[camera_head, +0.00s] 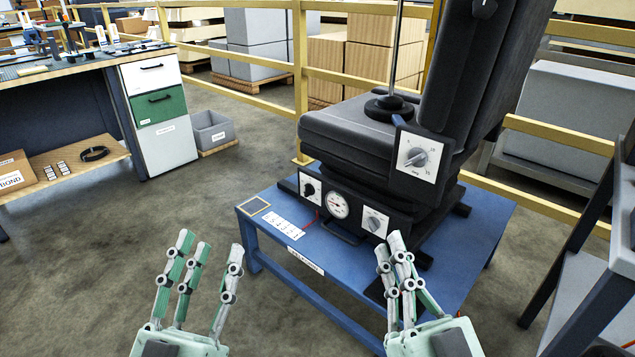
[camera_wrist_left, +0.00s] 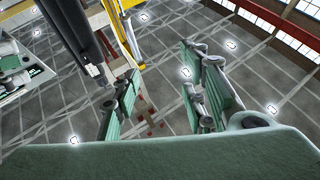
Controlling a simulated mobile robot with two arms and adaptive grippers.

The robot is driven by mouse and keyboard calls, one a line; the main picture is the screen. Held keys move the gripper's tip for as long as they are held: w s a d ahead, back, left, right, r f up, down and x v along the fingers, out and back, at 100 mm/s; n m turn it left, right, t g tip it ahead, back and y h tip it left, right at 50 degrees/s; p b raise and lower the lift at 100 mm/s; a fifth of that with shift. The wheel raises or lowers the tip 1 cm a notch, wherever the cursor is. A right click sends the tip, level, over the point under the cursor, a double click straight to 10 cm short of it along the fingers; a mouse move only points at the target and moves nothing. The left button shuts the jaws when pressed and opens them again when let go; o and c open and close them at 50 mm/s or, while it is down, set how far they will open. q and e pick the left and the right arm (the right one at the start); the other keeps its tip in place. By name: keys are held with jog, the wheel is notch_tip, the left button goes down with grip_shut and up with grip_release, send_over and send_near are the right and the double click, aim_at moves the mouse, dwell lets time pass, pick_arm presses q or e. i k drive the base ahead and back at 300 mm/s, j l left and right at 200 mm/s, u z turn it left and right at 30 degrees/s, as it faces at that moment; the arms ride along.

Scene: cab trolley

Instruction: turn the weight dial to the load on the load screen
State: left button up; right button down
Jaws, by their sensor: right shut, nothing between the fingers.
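A dark seat (camera_head: 350,125) stands on a blue table and carries several dials on white plates. A larger dial (camera_head: 416,158) with a scale is on its side. A dark knob (camera_head: 309,188), a round gauge (camera_head: 338,205) with a needle and a grey knob (camera_head: 374,222) are along its front base. I cannot tell which is the weight dial; labels are too small to read. I cannot make out a load screen. My left gripper (camera_head: 208,250) is open and empty, left of the table's front. My right gripper (camera_head: 396,246) is shut and empty, just below the grey knob in the picture.
A yellow railing (camera_head: 300,85) runs behind. A workbench (camera_head: 85,62) and a grey bin (camera_head: 212,132) are left; a dark rack (camera_head: 590,250) is right. Floor at left is clear.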

aim_at(308, 189)
jog(key=z, duration=1.75)
jog(key=j, duration=1.5)
jog(key=j+u, duration=0.1)
jog(key=j, duration=1.4)
jog(key=i+j+u, duration=0.1)
jog(key=j, duration=1.4)
